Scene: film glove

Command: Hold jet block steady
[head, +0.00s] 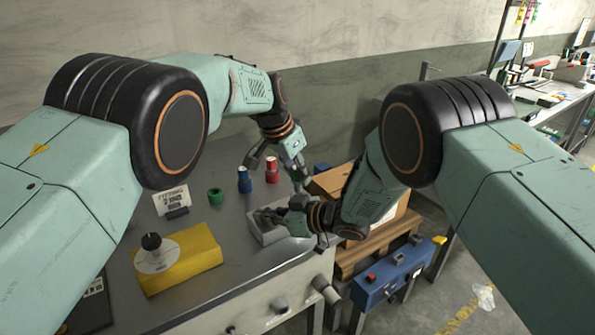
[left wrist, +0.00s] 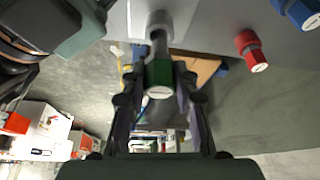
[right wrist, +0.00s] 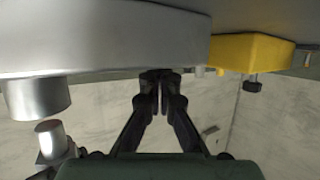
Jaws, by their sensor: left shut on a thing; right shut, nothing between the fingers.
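A light grey block (head: 268,236), which I take to be the jet block, sits on the bench near its right edge. My right gripper (head: 268,214) is shut and empty over this block and hides part of its top; I cannot tell whether it touches. In the right wrist view the shut fingers (right wrist: 160,92) show beside a large pale grey body (right wrist: 100,42). My left gripper (left wrist: 158,92) is shut on a green piece (left wrist: 159,78) with a pale end.
Blue (head: 244,180) and red (head: 272,168) bottles stand behind the block. A green ring (head: 216,196), a small card (head: 171,201) and a yellow block (head: 190,262) with a black knob lie further left. Cardboard boxes (head: 330,182) and a blue case (head: 393,275) are right of the bench.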

